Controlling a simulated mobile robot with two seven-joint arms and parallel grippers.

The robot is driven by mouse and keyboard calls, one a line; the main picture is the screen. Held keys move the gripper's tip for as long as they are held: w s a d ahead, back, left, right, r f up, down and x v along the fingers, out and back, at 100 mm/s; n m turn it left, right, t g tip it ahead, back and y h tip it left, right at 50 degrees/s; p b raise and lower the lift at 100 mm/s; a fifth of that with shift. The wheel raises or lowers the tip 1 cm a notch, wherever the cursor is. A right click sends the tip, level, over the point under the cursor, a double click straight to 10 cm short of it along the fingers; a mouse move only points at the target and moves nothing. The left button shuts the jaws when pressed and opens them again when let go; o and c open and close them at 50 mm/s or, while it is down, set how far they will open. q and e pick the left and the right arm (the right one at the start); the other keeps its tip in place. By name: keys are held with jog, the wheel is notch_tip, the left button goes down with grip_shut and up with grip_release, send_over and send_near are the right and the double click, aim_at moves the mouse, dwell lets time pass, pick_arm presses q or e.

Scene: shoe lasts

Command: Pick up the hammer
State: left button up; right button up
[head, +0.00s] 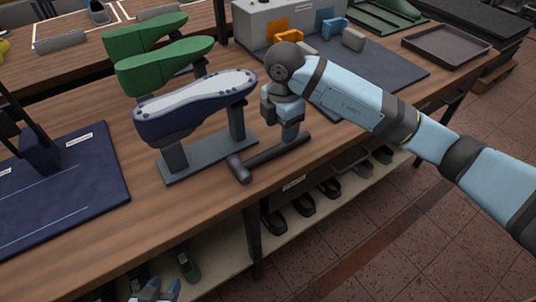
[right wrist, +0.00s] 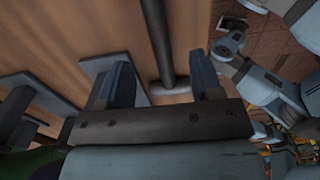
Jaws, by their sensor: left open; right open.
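A dark hammer lies on the wooden bench near its front edge. Its head (head: 239,169) is at the left and its handle (head: 275,153) runs right, under my right gripper (head: 290,135). The right gripper points down over the handle with its jaws open. In the right wrist view the handle (right wrist: 158,40) runs between the two spread fingers (right wrist: 163,82), apart from both. My left gripper (head: 157,291) is low at the bottom edge of the head view, in front of the bench, open, empty and partly cut off.
A navy shoe last with a pale sole (head: 195,103) stands on a grey stand (head: 210,160) just behind the hammer. Green lasts (head: 165,66) stand farther back. A dark blue mat (head: 75,190) lies at left, a grey tray (head: 447,46) at right. Shoes fill a shelf below.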

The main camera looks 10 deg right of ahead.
aim_at(279, 145)
jog(key=shift+a+f+b, duration=0.1)
jog(key=shift+f+b, duration=0.2)
jog(key=shift+f, duration=3.25)
jog(key=c, duration=1)
jog(key=shift+r, duration=0.15)
